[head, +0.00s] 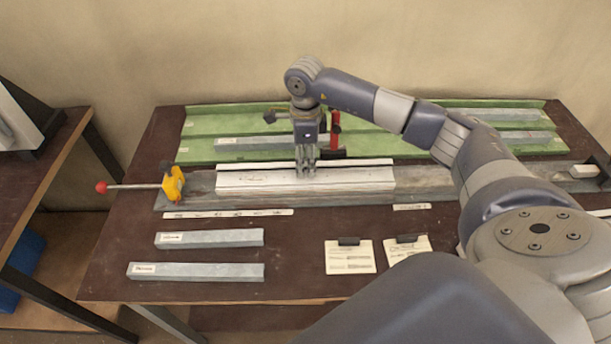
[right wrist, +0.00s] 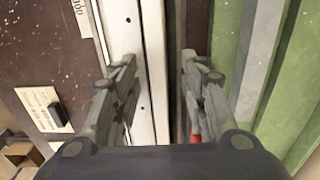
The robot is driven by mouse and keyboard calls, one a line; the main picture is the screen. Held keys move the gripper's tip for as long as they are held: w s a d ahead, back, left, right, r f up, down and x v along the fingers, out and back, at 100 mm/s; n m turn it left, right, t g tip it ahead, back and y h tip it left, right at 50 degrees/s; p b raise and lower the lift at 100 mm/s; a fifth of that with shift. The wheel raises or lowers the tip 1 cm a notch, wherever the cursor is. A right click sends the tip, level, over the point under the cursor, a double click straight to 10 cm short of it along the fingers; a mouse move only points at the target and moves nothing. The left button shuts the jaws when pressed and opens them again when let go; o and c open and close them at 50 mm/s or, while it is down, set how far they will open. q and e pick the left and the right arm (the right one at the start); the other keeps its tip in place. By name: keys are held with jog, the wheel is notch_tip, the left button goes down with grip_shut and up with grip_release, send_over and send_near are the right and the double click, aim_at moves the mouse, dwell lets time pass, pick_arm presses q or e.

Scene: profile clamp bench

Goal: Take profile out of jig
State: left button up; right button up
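The white profile (head: 250,181) lies lengthwise in the long grey jig (head: 425,180) on the table. A yellow clamp (head: 173,184) with a red-knobbed lever (head: 145,186) stands at the jig's left end, its lever pointing left. A red-handled clamp (head: 336,122) stands upright behind the profile. My right gripper (head: 306,172) points down over the middle of the profile. In the right wrist view its fingers (right wrist: 157,66) are apart, with white strip between them; I cannot tell whether they touch it. My left gripper is not in view.
Green trays (head: 205,128) with grey bars lie behind the jig. Two grey bars (head: 209,239) (head: 195,273) lie at the front left. Two clipped note cards (head: 350,258) (head: 405,248) lie at the front. A side table (head: 40,180) stands left.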

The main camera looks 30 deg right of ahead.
grip_shut()
jog(key=shift+w+r, duration=0.1)
jog(key=shift+r, duration=0.05)
jog(key=shift+r, duration=0.15)
